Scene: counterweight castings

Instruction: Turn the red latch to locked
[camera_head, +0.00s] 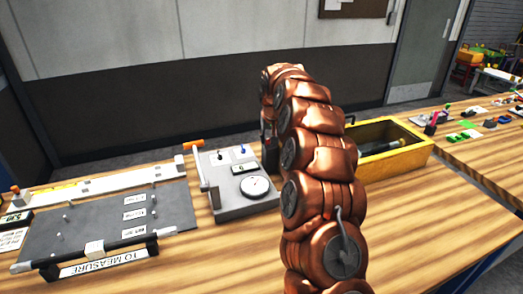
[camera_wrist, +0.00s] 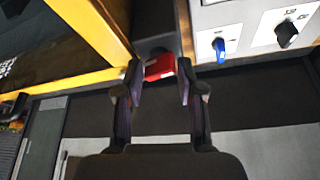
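The red latch (camera_wrist: 158,67) shows in the wrist view at the top middle, on a dark grey housing (camera_wrist: 156,47). My gripper (camera_wrist: 160,82) is open, with one fingertip on each side of the red latch. A narrow gap shows at the right fingertip; I cannot tell whether the left one touches the latch. In the head view my copper-coloured arm covers the latch and most of my gripper. Whether the latch points to locked cannot be read.
Right beside the latch in the wrist view is a pale panel with a blue knob (camera_wrist: 219,48) and a black knob (camera_wrist: 286,35). A yellow-edged box (camera_head: 399,162) stands right of my arm, a gauge block (camera_head: 232,203) left. A measuring board (camera_head: 100,222) lies further left.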

